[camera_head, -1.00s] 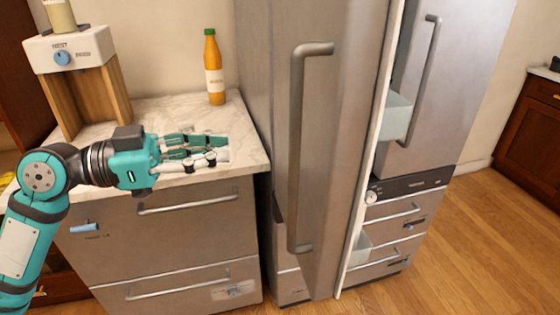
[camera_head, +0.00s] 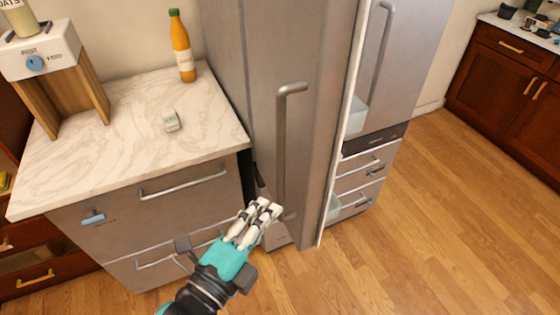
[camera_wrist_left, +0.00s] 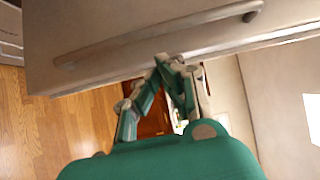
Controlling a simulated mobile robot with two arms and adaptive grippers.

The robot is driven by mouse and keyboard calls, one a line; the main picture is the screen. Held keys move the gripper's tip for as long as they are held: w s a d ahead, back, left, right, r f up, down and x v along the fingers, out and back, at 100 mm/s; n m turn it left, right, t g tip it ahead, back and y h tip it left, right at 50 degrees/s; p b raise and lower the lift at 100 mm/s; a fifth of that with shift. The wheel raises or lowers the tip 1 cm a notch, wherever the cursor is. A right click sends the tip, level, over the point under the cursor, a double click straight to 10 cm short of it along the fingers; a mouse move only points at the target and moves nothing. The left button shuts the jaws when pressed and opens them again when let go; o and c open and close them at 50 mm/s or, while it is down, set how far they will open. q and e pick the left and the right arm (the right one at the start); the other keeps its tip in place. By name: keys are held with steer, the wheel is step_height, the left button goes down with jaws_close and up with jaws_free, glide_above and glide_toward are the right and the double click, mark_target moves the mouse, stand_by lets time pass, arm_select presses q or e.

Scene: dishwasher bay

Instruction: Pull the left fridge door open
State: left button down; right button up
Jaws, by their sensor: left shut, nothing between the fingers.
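The left fridge door (camera_head: 305,60) is a grey metal panel standing ajar, with its pale inner edge (camera_head: 345,130) facing right. Its long vertical bar handle (camera_head: 281,150) is on the outer face. My left gripper (camera_head: 268,207) is shut and empty, close to the lower end of the handle in the head view. Whether it touches the handle or door cannot be told. In the left wrist view, the handle (camera_wrist_left: 160,35) runs across the door panel (camera_wrist_left: 90,20), and the shut fingertips (camera_wrist_left: 166,62) are just below it. My right gripper is not in view.
A marble-topped counter (camera_head: 100,130) with drawers stands left of the fridge. The right fridge door (camera_head: 400,60) is behind the left one. Wood floor (camera_head: 440,220) is clear to the right.

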arm_select(q)
steer(key=p, duration=0.3)
glide_toward(303, 163)
steer(key=x, duration=0.5)
steer(key=shift+d+r, duration=0.15)
steer(key=shift+r, duration=0.1)
steer(key=shift+w+d+f, duration=0.1)
steer(key=shift+w+d, duration=0.15)
steer(key=shift+w, duration=0.2)
steer(key=shift+a, duration=0.1)
